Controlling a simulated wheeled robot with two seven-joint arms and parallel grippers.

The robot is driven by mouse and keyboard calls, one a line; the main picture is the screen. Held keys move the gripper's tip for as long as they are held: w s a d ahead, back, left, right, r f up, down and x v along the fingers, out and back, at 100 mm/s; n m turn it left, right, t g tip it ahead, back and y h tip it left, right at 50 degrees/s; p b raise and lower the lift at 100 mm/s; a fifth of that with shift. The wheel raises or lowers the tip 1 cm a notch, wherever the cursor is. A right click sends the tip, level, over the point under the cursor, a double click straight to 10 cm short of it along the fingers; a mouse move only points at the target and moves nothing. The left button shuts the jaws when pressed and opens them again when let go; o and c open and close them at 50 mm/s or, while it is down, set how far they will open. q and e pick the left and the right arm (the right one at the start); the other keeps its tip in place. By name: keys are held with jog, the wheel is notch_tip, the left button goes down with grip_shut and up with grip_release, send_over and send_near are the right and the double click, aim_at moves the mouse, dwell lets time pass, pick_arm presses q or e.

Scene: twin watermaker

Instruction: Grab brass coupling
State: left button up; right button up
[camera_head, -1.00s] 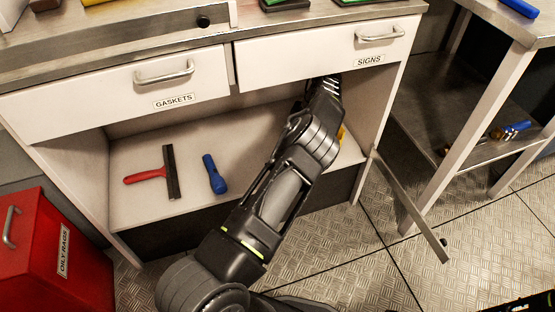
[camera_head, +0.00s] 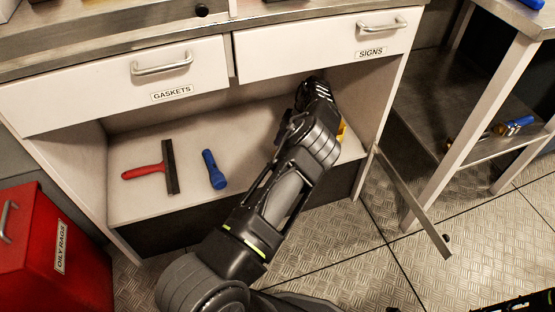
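I cannot make out a brass coupling for certain. A small brass-coloured piece (camera_head: 449,143) lies on the lower shelf of the right-hand table, too small to identify. A yellow thing (camera_head: 342,130) in the open cabinet is mostly hidden behind my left arm. My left arm rises from the bottom of the view into the cabinet under the SIGNS drawer. Its gripper (camera_head: 318,90) is at the far end, near the cabinet's right side, and its fingertips are not clear. I cannot see whether it holds anything. My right gripper is not in view.
A red-handled scraper (camera_head: 168,170) and a blue flashlight-like tool (camera_head: 213,169) lie on the cabinet floor (camera_head: 135,205). The open cabinet door (camera_head: 410,200) juts out at right. A blue-handled tool (camera_head: 513,126) lies on the right shelf. A red OILY RAGS bin (camera_head: 45,260) stands at left.

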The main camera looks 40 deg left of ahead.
pick_arm(q)
jog(key=shift+x, duration=1.05)
jog(key=shift+c, duration=0.5)
jog(key=c, duration=1.4)
